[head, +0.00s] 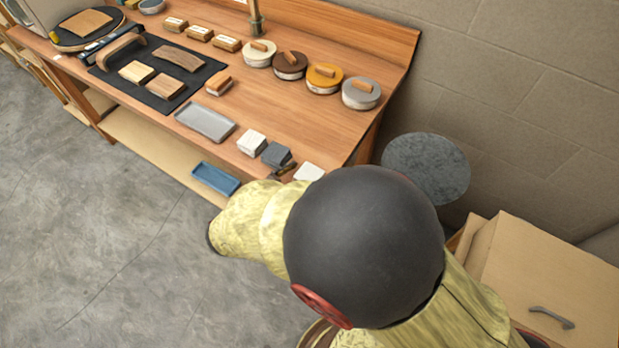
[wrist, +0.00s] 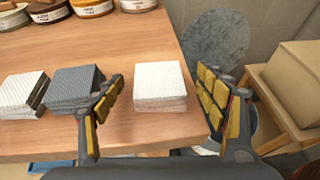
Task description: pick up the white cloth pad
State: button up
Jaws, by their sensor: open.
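A white cloth pad (wrist: 160,82), a small square stack with a dimpled top, sits near the right end of the wooden bench. It shows partly in the head view (head: 308,172), where my arm covers some of it. A second white pad (wrist: 22,92) sits farther left, also seen in the head view (head: 251,142). A grey pad (wrist: 75,90) lies between the two. My gripper (wrist: 160,92) is open and empty, its fingers spread to either side of the right-hand white pad with gaps on both sides. In the head view my arm hides most of the gripper.
The left finger is close to the grey pad. A grey tray (head: 205,122) and several round tins (head: 361,93) stand farther along the bench (head: 310,125). A round grey stool top (head: 425,167) and a tan cabinet (head: 550,275) are to the right. A blue tray (head: 215,178) is below the bench's front edge.

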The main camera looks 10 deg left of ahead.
aim_at(306, 171)
jog(key=shift+c, duration=0.5)
jog(key=c, duration=1)
jog(key=shift+r+p, duration=0.3)
jog(key=shift+r, duration=0.2)
notch_tip(306, 171, up, 2)
jog(key=shift+r+p, duration=0.15)
jog(key=shift+p, duration=0.55)
jog(key=d+r+p+v, duration=0.1)
jog(key=p+v, duration=0.1)
jog(key=v, duration=0.6)
jog(key=d+r+p+v, duration=0.1)
jog(key=r+p+v, duration=0.1)
jog(key=v, duration=0.6)
jog(key=shift+a+r+p, duration=0.25)
jog(key=shift+p, duration=0.25)
